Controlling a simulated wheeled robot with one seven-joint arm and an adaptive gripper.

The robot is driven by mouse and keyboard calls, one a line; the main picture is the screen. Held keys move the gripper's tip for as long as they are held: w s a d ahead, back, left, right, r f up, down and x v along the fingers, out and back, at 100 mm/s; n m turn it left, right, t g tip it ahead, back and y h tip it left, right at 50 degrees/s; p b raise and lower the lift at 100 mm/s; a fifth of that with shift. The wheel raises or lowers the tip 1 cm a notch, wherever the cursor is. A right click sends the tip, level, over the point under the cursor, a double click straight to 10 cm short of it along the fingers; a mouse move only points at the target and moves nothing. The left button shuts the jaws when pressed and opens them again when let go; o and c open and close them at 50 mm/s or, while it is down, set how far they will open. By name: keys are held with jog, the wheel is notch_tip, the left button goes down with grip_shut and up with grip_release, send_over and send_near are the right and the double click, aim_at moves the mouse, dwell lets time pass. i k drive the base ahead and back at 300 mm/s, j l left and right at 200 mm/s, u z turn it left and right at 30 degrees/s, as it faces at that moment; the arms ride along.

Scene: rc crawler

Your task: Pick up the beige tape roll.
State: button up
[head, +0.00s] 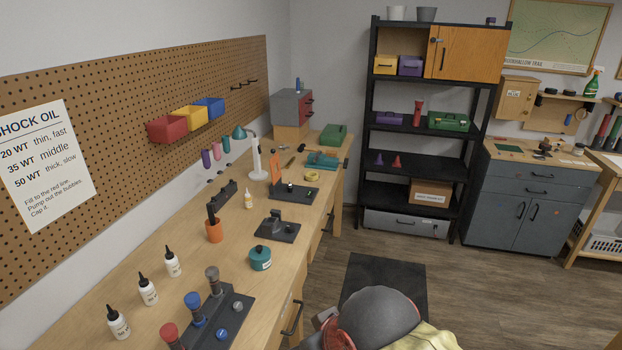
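I cannot pick out the beige tape roll with certainty. A small yellow ring-shaped thing (312,176) lies on the long wooden workbench, near its far right edge, in front of a teal tool. A small pale round thing (578,149) stands on the grey cabinet's top at the right; it is too small to tell what it is. My gripper does not show in the head view.
The long workbench (130,290) holds bottles, a shock stand (232,308), a teal jar (260,259), an orange cup (214,231) and a lamp (258,160). A black shelf (420,150) stands at the back. The grey cabinet (530,195) stands right of it. Wood floor (470,290) is open before them.

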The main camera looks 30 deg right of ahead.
aim_at(316, 174)
jog(key=i+l+z, duration=0.1)
jog(key=i+l, duration=0.3)
jog(key=i+l+z, duration=0.1)
jog(key=i+l, duration=0.25)
jog(key=i+l+z, duration=0.1)
jog(key=i+l, duration=0.25)
jog(key=i+l+z, duration=0.15)
jog(key=i+l, duration=0.15)
jog(key=i, duration=0.25)
jog(key=i+l+z, duration=0.1)
jog(key=i+l, duration=0.15)
jog(key=i, duration=0.2)
jog(key=i+l+z, duration=0.1)
jog(key=i, duration=0.35)
jog(key=i+l+z, duration=0.1)
jog(key=i+l, duration=0.2)
jog(key=i, duration=0.15)
